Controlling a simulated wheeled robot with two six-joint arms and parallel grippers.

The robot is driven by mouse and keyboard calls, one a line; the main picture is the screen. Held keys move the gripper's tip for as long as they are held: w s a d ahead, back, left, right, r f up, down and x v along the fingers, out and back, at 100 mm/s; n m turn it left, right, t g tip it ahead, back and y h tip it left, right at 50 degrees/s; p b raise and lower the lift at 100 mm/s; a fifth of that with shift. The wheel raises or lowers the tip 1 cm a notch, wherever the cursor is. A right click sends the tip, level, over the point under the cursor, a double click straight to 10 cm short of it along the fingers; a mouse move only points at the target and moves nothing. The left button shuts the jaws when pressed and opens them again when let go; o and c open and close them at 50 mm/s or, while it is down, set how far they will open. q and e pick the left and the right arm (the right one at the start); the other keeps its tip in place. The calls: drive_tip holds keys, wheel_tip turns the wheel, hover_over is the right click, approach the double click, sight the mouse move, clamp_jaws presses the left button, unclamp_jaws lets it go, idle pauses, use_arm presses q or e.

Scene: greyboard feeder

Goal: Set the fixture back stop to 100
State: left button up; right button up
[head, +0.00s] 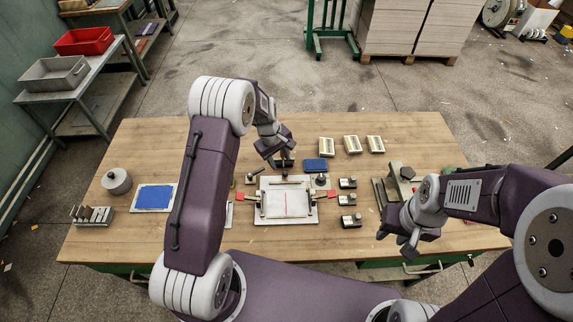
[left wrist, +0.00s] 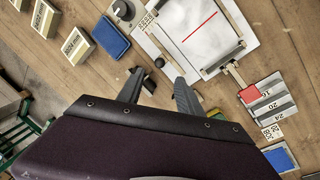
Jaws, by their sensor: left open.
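The fixture (head: 262,217) stands mid-table with a white sheet (head: 287,203) marked by a red line; the sheet also shows at the top of the left wrist view (left wrist: 190,28). A dark knob stands at the fixture's back edge (head: 284,176). In the left wrist view a black ball knob (left wrist: 159,62) lies just beyond my fingertips, near a small printed scale (left wrist: 147,20) whose figures I cannot read. My left gripper (head: 283,163) is open and empty, behind the fixture's back edge (left wrist: 159,77). My right gripper (head: 395,244) looks open and empty over the table's right part.
A blue pad (head: 316,164) and several cream boxes (head: 352,144) lie behind the fixture. A red tab (left wrist: 249,95) sits by a numbered grey plate (left wrist: 270,107). A blue sheet (head: 153,197) and a round pot (head: 116,181) are at left.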

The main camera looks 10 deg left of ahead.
sight(285, 173)
use_arm(q)
drive_tip(key=f, duration=0.3)
drive_tip(key=w+f+p, duration=0.1)
drive_tip(key=f, duration=0.2)
drive_tip(key=d+f, duration=0.1)
drive_tip(key=f, duration=0.2)
drive_tip(key=shift+w+d+p, duration=0.1)
drive_tip(key=shift+w+p, duration=0.1)
drive_tip(key=shift+p, duration=0.1)
drive_tip(key=shift+c, duration=0.3)
clamp_jaws()
idle(0.7)
